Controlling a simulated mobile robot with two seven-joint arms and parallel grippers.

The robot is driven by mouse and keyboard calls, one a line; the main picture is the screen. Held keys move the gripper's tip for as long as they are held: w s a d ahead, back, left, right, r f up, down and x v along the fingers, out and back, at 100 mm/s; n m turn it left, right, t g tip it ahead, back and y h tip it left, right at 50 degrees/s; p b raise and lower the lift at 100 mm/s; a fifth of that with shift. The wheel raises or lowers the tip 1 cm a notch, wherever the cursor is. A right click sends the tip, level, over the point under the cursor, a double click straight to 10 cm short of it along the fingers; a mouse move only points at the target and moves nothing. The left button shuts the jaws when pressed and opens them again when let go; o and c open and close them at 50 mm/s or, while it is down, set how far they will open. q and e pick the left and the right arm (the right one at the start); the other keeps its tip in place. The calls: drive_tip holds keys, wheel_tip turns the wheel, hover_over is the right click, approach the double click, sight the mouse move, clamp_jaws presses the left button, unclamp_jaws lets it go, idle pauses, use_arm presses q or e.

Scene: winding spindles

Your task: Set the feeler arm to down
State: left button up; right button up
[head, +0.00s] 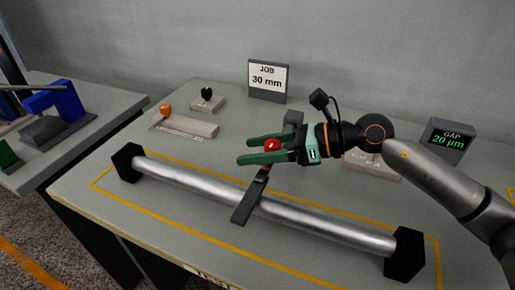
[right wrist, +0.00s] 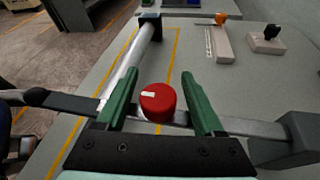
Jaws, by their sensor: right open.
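The feeler arm is a dark flat bar (head: 251,198) that crosses over the shiny roller (head: 186,179). In the right wrist view the feeler arm (right wrist: 70,104) runs from a grey block (right wrist: 296,138) at right to a dark tip at left. I cannot tell whether it touches the roller. A red knob (head: 272,145) with a pale mark sits on the arm; it also shows in the right wrist view (right wrist: 158,102). My right gripper (head: 246,150) is open, its green fingers on either side of the knob, with gaps visible in the wrist view (right wrist: 160,84). My left gripper is out of view.
Black end blocks (head: 404,254) hold the roller inside a yellow outline. Another table with a blue fixture (head: 57,100) stands left.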

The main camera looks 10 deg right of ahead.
drive_tip(key=shift+d, duration=0.1)
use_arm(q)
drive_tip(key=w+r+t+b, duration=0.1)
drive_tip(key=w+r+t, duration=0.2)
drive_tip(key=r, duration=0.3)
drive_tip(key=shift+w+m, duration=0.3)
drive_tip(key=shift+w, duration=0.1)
use_arm(e)
drive_tip(key=v, duration=1.2)
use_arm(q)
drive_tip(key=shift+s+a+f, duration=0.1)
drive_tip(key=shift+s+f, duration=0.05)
use_arm(e)
drive_tip(key=shift+s+d, duration=0.1)
drive_tip(key=shift+s, duration=0.05)
